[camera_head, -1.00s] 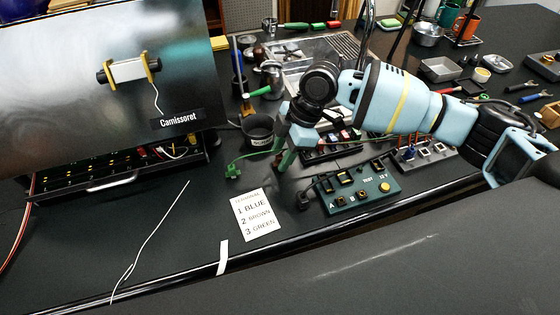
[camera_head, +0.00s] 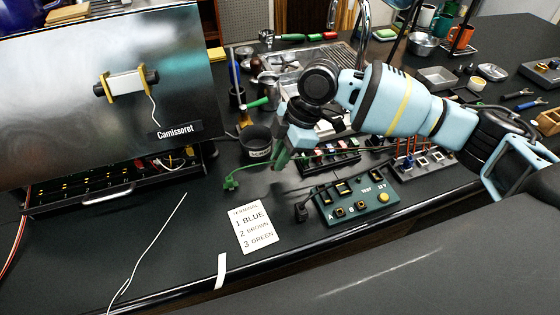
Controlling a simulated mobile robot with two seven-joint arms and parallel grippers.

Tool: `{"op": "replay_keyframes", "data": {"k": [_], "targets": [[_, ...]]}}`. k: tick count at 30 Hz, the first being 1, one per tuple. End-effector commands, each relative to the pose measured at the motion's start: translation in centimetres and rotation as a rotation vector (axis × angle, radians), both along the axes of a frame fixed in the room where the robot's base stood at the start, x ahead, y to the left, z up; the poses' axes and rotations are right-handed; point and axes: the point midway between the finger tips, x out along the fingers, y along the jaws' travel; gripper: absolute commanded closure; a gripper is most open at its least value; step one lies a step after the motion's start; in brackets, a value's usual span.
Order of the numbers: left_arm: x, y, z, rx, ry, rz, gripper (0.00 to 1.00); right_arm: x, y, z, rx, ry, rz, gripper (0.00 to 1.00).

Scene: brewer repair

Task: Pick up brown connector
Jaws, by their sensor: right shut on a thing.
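My right gripper (camera_head: 284,158) points down above the dark bench, between the cup and the green test box. I cannot pick out the brown connector for certain. A green connector (camera_head: 230,183) lies on the bench to the left, its green cable running toward the gripper. A dark connector (camera_head: 300,212) lies at the left side of the test box (camera_head: 357,194). My left gripper is out of view.
A card (camera_head: 252,228) listing blue, brown and green lies in front. A black cup (camera_head: 257,143) stands behind the green connector. The open brewer (camera_head: 108,95) with its wiring drawer (camera_head: 95,180) fills the left. A loose white wire (camera_head: 150,245) and white strip (camera_head: 221,271) lie at the front.

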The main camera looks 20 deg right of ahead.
Motion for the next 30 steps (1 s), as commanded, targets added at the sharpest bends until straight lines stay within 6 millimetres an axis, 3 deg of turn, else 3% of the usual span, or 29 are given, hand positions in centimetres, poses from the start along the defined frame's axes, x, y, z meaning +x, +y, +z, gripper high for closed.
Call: {"op": "replay_keyframes", "data": {"k": [2,18,24,30], "targets": [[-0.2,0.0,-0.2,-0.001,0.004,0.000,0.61,-0.2,-0.1,1.1,0.001,-0.001,0.002,1.00],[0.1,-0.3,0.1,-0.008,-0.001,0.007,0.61,-11.0,-6.7,2.0,-0.002,0.001,0.000,1.00],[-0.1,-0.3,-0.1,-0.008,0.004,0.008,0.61,-13.0,-7.9,2.3,-0.001,0.001,0.000,1.00],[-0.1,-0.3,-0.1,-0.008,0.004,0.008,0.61,-13.7,-8.3,2.4,0.000,0.000,0.001,1.00]]}}
